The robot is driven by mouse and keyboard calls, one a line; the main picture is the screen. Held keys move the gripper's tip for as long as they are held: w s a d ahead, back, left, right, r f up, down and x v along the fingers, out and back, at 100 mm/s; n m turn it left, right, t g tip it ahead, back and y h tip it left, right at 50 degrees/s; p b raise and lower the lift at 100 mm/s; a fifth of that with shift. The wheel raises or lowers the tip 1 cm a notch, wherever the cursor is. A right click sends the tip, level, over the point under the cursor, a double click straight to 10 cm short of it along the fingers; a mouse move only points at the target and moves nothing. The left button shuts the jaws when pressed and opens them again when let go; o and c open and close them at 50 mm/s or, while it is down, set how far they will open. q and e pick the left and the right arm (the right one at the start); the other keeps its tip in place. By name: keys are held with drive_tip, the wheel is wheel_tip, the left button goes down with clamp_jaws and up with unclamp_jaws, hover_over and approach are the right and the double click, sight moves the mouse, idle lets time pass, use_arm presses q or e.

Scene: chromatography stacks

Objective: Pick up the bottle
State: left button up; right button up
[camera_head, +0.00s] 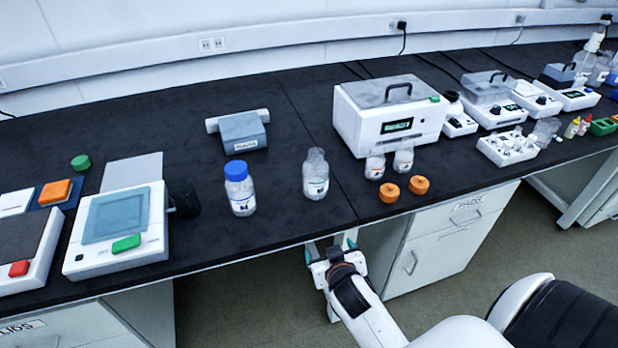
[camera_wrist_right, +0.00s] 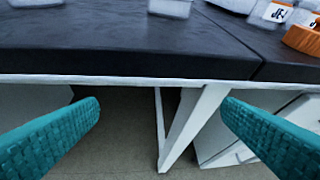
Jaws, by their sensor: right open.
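Several bottles stand upright on the black bench. One clear bottle with a blue cap (camera_head: 240,188) stands left of centre; a clear bottle without a coloured cap (camera_head: 315,174) stands to its right. Which one the task means I cannot tell. My right gripper (camera_head: 332,246) is at the bench's front edge, below and in front of the uncapped bottle, apart from both. In the right wrist view its two teal fingers (camera_wrist_right: 160,115) are wide apart with nothing between them. The bottom of a clear container (camera_wrist_right: 170,8) shows at the top there. My left gripper is out of view.
The bench edge (camera_wrist_right: 130,80) crosses before my fingers.

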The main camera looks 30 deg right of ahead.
wheel_tip(320, 180, up, 5)
drive_tip(key=d+m, duration=0.1)
drive_tip(key=t+h, duration=0.2)
drive_tip(key=t, duration=0.4)
approach(317, 178)
drive_tip(key=x, duration=0.3)
drive_tip(key=shift+w+d+r, duration=0.1)
drive_tip(key=shift+w+d, duration=0.1)
drive_tip(key=shift+w, duration=0.1)
drive_tip(key=x, duration=0.5)
drive_tip(key=shift+w, duration=0.2)
drive_tip(key=shift+f+x, duration=0.2)
drive_tip(key=shift+x, duration=0.85)
drive_tip(key=shift+f+x, duration=0.2)
drive_tip(key=shift+x, duration=0.8)
drive_tip(key=shift+f+x, duration=0.25)
drive_tip(key=shift+x, duration=0.8)
drive_tip(key=shift+s+d, duration=0.1)
drive_tip(key=shift+d, duration=0.05)
drive_tip(key=shift+r, duration=0.1)
drive_tip(key=c, duration=1.2)
